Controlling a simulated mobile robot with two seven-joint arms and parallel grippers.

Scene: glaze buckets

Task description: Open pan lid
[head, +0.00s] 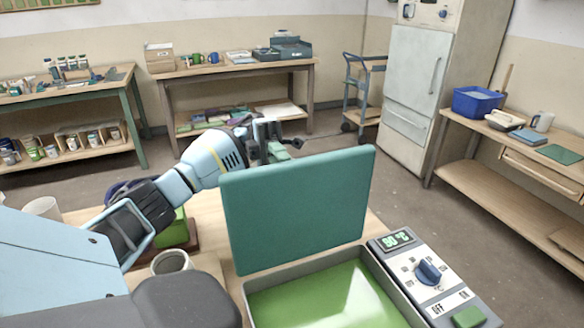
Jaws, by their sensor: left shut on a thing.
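The pan (400,292) is a grey rectangular tray with green glaze inside, at the bottom centre. Its teal lid (300,208) stands raised, nearly upright, along the pan's far left edge, so the pan is uncovered. My left gripper (274,147) is behind the lid's top edge and is shut on the lid. The lid hides part of the gripper, so the exact grip point does not show. My right gripper is not in view.
A control panel with a blue knob (428,271) and a display (396,239) adjoins the pan's right side.

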